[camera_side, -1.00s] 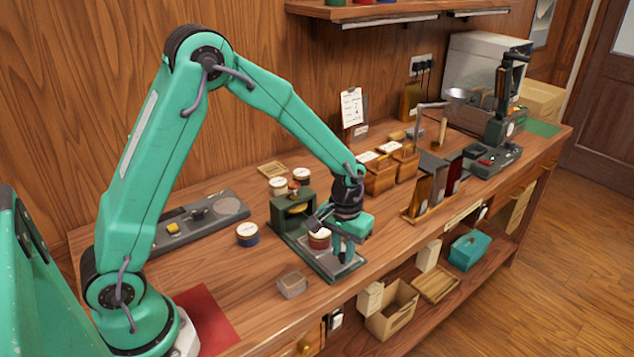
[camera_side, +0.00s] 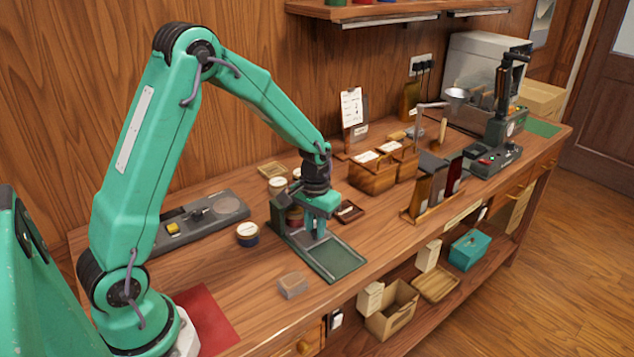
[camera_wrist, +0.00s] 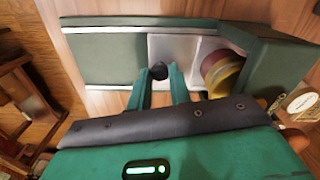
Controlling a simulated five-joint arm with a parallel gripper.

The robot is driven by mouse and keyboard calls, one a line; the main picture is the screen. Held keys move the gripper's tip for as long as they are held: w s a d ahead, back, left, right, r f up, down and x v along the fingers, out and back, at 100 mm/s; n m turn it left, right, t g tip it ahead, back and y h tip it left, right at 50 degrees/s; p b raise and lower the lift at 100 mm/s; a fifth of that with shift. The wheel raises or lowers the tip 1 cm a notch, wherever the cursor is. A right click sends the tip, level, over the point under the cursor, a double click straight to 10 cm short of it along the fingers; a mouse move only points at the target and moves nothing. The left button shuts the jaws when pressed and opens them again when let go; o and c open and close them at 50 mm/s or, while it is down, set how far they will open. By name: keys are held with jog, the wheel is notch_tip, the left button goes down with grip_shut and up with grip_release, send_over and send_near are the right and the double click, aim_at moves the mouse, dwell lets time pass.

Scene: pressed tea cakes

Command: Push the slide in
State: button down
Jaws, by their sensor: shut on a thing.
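The slide is a pale metal plate (camera_wrist: 185,48) in a green railed bed (camera_wrist: 100,52); the bed (camera_side: 335,260) also shows in the side view, its front part bare. My gripper (camera_wrist: 158,72) is shut on the slide's black knob (camera_wrist: 158,71), with a finger on each side of it. In the side view my gripper (camera_side: 317,235) is low over the bed, close to the green housing (camera_side: 281,218). A round red and yellow piece (camera_wrist: 221,72) stands at the housing's mouth, partly covered by it. The slide's far end is hidden inside the housing.
A blue tin (camera_side: 247,234) stands left of the housing and a small block (camera_side: 292,285) lies in front. Light-topped tins (camera_side: 278,184) stand behind.

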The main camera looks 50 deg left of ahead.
jog(key=shift+a, duration=0.3)
jog(key=c, duration=1.3)
grip_release()
jog(key=shift+d, duration=0.1)
jog(key=shift+r, duration=0.15)
notch_tip(320, 180, up, 7)
jog(key=shift+f, duration=0.1)
jog(key=shift+r, duration=0.4)
jog(key=shift+r, duration=0.1)
jog(key=s+d+r+m+t, duration=0.1)
jog(key=s+d+r+t, duration=0.1)
jog(key=s+r, duration=0.2)
jog(key=s+d+r+m+t, duration=0.1)
jog(key=s+d+r, duration=0.1)
jog(key=s+r, duration=0.3)
jog(key=s+d+r+m+t, duration=0.1)
jog(key=s+r, duration=0.3)
jog(key=s, duration=0.7)
jog(key=shift+d+r+t, duration=0.25)
jog(key=shift+d+t, duration=0.3)
jog(key=shift+t, duration=0.25)
